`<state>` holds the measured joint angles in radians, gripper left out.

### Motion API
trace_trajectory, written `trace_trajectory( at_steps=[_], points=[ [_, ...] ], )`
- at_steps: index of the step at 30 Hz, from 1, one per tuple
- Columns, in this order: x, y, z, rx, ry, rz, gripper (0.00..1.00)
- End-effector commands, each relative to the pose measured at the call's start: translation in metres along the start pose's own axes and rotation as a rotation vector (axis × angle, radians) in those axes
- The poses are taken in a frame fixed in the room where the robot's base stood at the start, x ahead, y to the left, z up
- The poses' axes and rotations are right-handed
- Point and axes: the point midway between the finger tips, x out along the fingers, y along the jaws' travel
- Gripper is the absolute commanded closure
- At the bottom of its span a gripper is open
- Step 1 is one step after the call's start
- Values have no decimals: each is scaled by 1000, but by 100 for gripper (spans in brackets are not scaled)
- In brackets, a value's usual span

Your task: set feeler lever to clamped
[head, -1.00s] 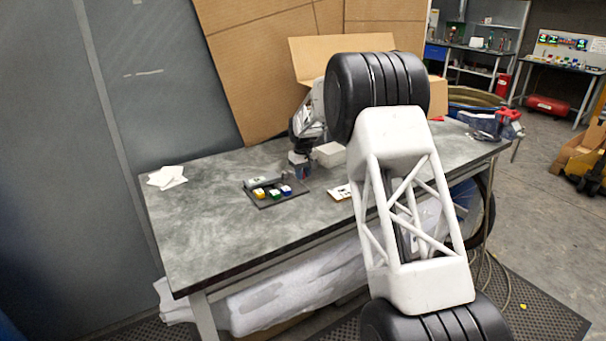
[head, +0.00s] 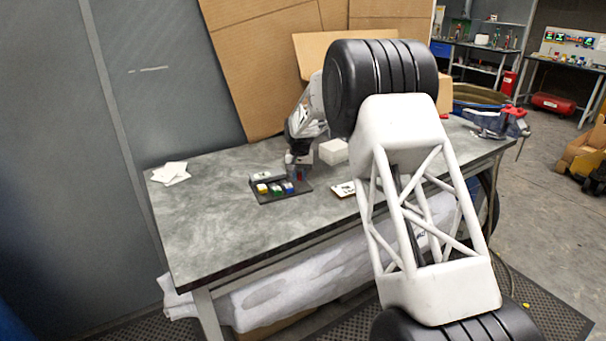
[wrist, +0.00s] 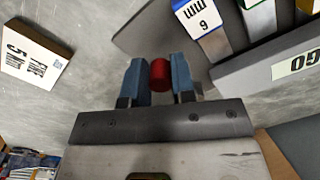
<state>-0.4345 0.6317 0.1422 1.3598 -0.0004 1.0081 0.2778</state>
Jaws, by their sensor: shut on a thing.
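A small red cylinder (wrist: 160,74), which looks like a knob, sits between the two blue fingers of my gripper (wrist: 160,82) in the wrist view. The fingers are shut on it. I cannot tell for certain that it belongs to the feeler lever, as no lever arm or clamp marking shows. In the head view my gripper (head: 299,171) is low over the bench, at the back right of a dark tray (head: 268,199). My own arm hides part of the bench there.
A FIRE 5 min block (wrist: 35,52) lies left in the wrist view. The bench's left front is clear.

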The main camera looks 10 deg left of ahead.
Motion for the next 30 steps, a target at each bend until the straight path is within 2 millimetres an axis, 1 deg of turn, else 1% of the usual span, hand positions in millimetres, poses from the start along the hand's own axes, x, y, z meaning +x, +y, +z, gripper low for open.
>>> trace_trajectory(
  at_steps=[3, 10, 25, 26, 30],
  points=[
    [0, -6, 4, 79, 0, 0, 100],
    [0, -13, 9, 179, 0, 0, 100],
    [0, -15, 10, 209, 0, 0, 100],
    [0, -15, 10, 209, -1, 0, 73],
    [0, -15, 10, 209, 0, 0, 52]
  ],
)
